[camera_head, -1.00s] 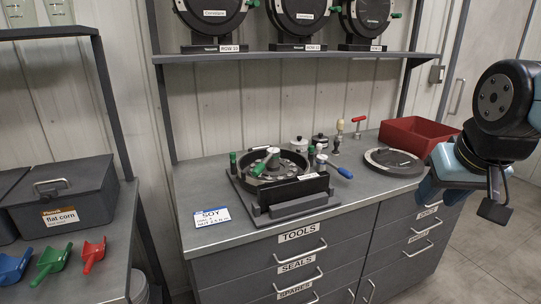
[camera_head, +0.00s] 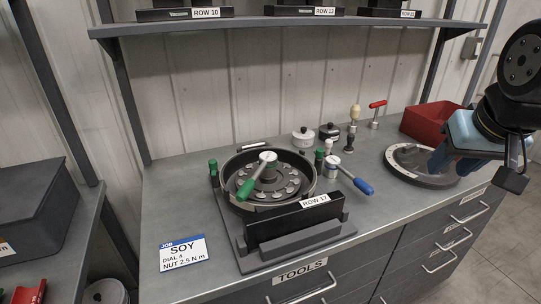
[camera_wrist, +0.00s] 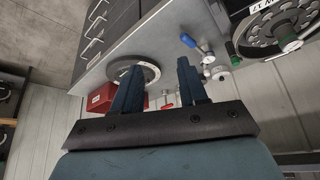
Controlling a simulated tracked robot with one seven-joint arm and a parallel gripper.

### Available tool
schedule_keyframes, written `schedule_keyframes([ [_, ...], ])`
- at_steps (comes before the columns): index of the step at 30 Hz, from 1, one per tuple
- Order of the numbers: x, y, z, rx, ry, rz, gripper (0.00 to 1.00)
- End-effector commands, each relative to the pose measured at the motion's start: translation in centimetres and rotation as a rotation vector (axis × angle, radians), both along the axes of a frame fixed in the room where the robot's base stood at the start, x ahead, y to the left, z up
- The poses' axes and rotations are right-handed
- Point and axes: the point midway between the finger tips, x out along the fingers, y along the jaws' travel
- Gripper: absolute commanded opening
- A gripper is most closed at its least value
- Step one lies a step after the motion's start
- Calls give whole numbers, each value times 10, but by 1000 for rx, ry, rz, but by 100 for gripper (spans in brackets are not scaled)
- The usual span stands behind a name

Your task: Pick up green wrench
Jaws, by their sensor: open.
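The green wrench (camera_head: 248,182) has a green handle and a silver round head. It lies across the open seed meter (camera_head: 317,186), with its head over the meter's hub and its handle slanting to the front left. In the wrist view its head (camera_wrist: 290,43) shows at the upper right. My gripper (camera_head: 430,165) is at the right in the head view, above the round disc and well apart from the wrench. In the wrist view its two fingers (camera_wrist: 160,85) are spread and nothing is between them.
A blue-handled wrench (camera_head: 356,181) stands just right of the meter. Knobs, small pots and a red-handled tool (camera_head: 376,112) stand behind. A red bin (camera_head: 425,121) and round disc (camera_head: 396,158) are at the right. A shelf (camera_head: 280,23) overhangs the back.

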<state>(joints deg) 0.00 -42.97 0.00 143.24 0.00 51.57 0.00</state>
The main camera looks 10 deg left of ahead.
Motion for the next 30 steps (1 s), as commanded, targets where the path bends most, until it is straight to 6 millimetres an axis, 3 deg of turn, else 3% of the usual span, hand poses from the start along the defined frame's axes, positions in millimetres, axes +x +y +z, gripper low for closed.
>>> schedule_keyframes([
  [7,0,0,0,0,0,0,44],
  [13,8,5,3,6,4,25,63],
  [17,26,13,6,18,15,80,75],
  [19,39,24,8,26,21,119,82],
  [30,104,104,8,41,61,325,82],
])
